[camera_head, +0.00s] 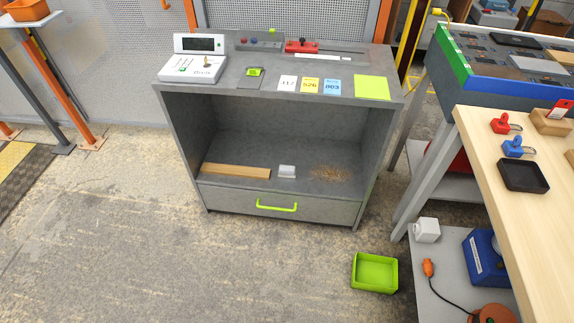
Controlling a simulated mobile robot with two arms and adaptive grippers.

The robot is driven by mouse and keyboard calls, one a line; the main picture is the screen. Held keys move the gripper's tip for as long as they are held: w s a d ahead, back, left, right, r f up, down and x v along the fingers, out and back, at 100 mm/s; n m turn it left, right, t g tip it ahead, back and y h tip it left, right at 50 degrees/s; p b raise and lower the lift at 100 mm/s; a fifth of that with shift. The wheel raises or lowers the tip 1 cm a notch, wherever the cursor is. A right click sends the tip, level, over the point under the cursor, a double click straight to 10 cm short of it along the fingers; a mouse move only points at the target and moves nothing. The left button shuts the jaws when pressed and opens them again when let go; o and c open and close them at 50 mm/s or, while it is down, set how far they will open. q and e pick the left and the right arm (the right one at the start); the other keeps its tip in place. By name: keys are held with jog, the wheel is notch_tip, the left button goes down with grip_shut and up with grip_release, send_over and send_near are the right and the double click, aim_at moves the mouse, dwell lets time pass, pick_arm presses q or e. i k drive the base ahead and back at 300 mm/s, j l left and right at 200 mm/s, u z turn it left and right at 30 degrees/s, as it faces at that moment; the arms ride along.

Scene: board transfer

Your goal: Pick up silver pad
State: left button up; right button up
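A flat silver-grey pad (540,64) lies on the dark work surface with the green and blue rim (504,87), at the upper right. A black pad (516,40) lies behind it, and smaller dark pieces are around it. Neither of my grippers is in view, and nothing is seen touching the silver pad.
A grey cabinet (182,128) with an open shelf stands in the middle. A green bin (375,272) is on the floor. The floor at the left front is clear.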

aim_at(285, 171)
jog(key=i+j, duration=0.15)
jog(key=j, duration=0.15)
jog(key=i+j+z, duration=0.1)
jog(key=j, duration=0.25)
jog(key=i+j, duration=0.25)
jog(key=i+j+z, duration=0.15)
jog(key=j, duration=0.25)
jog(key=i+j, duration=0.15)
jog(key=j, duration=0.15)
jog(key=i+j+z, duration=0.1)
jog(key=j, duration=0.25)
